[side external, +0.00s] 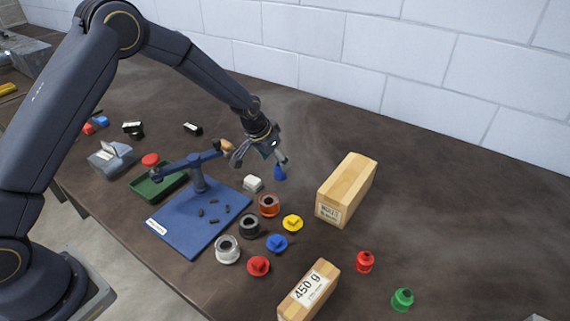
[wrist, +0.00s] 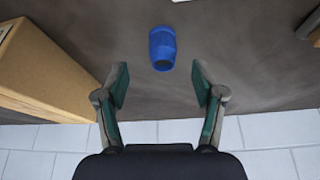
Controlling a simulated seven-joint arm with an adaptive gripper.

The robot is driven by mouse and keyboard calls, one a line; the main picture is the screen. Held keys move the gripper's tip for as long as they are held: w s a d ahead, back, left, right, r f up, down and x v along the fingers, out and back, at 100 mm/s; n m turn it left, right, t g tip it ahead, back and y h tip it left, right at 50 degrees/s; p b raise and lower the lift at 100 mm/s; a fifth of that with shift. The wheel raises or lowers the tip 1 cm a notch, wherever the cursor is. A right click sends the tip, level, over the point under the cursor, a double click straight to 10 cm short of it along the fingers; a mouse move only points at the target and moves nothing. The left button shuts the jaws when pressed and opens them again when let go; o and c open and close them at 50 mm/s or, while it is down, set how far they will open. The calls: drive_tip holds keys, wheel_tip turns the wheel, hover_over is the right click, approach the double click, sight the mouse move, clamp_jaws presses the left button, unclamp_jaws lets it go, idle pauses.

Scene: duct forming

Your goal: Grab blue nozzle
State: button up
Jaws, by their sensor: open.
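The blue nozzle (wrist: 162,48) stands on the dark table and shows in the wrist view a little beyond my fingertips, centred on the gap between them. In the side view the blue nozzle (side external: 280,173) shows just below my gripper (side external: 262,158), close to one finger. In the wrist view my gripper (wrist: 160,85) is open, its two green-padded fingers spread apart with nothing between them. I cannot tell the exact height of the fingertips above the table.
A wooden block (side external: 346,190) stands right of the nozzle. A white piece (side external: 253,184) lies near it at the front left. A blue stand (side external: 198,215), coloured caps and rings, and a labelled "450 g" block (side external: 309,290) lie nearer. A brick wall (side external: 330,50) is behind.

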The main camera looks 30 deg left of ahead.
sight(280, 169)
drive_tip(key=shift+w+x, duration=0.2)
drive_tip(key=shift+x, duration=2.95)
drive_tip(key=shift+a, duration=0.15)
drive_tip(key=c, duration=1)
drive_tip(key=shift+r, duration=0.15)
drive_tip(key=shift+c, duration=0.2)
